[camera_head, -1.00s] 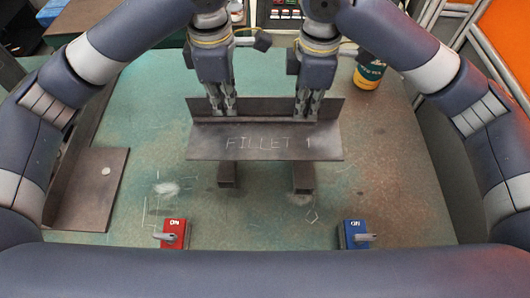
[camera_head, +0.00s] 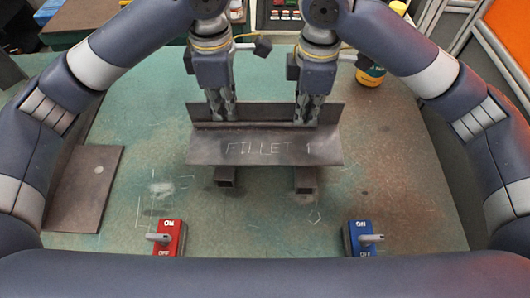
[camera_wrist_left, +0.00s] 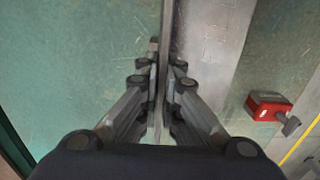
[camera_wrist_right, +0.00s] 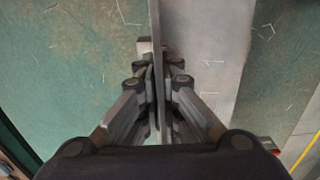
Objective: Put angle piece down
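The dark steel angle piece (camera_head: 265,148), chalked "FILLET 1", lies level across the middle of the bench with its upright flange at the back. My left gripper (camera_head: 222,115) is shut on the left part of that flange. My right gripper (camera_head: 310,115) is shut on its right part. The wrist views show the flange edge-on between the fingers, in the left (camera_wrist_left: 165,70) and the right (camera_wrist_right: 156,70). Two square tubes, left (camera_head: 226,178) and right (camera_head: 305,180), stick out under the piece; I cannot tell whether it touches them.
A red switch box (camera_head: 170,238) and a blue one (camera_head: 358,238) stand at the near side of the green bench (camera_head: 265,215). A brown plate (camera_head: 85,190) lies at the left. A yellow-based cup (camera_head: 370,75) stands behind my right arm.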

